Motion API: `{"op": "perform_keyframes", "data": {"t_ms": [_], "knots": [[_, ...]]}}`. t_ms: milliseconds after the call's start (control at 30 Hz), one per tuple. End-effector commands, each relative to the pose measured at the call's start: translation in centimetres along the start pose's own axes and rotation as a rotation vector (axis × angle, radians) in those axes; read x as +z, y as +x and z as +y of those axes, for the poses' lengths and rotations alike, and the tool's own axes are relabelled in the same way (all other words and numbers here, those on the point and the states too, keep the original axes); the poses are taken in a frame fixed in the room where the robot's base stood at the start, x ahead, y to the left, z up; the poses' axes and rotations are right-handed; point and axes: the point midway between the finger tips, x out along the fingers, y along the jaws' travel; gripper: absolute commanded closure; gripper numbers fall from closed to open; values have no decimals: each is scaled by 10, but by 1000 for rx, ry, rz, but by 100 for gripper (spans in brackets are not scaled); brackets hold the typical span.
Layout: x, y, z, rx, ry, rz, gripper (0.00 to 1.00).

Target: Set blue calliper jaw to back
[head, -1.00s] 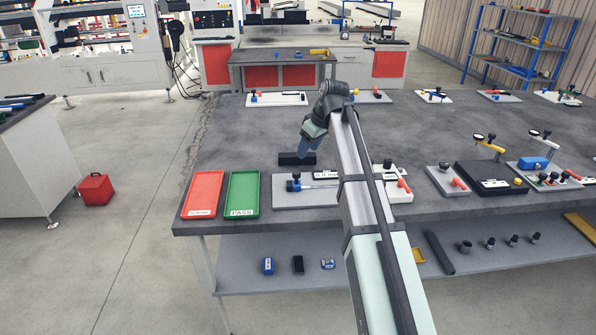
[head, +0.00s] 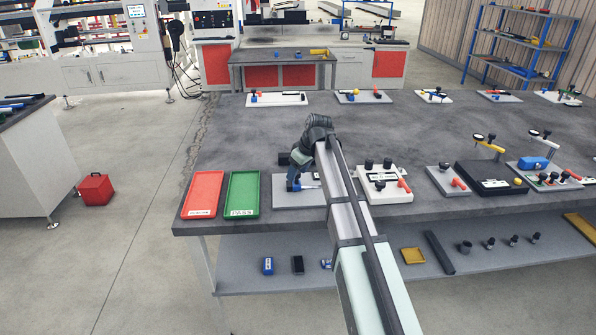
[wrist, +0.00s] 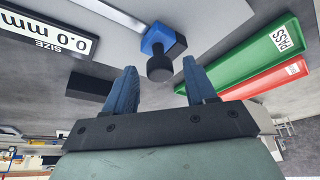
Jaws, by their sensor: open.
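The blue calliper jaw (wrist: 156,37) shows in the wrist view on a pale grey base plate (wrist: 205,22), with a black round knob (wrist: 159,68) on it. My gripper (wrist: 161,72) is open, with one blue finger on each side of the knob in the picture. I cannot tell whether either finger touches it. In the head view my gripper (head: 293,183) is down at the left part of the base plate (head: 290,201) and mostly hides the jaw. A display reading 0.0 mm (wrist: 38,38) shows at the upper left of the wrist view.
A green PASS tray (head: 242,195) and a red tray (head: 204,195) lie left of the plate. A white fixture with black knobs (head: 385,194) stands to the right. The table behind is mostly clear.

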Motion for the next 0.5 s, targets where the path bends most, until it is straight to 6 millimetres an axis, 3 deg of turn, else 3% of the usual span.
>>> {"op": "perform_keyframes", "data": {"t_ms": [200, 500], "knots": [[0, 0, 0, 0, 0, 0, 45], [0, 0, 0, 0, 0, 0, 74]]}}
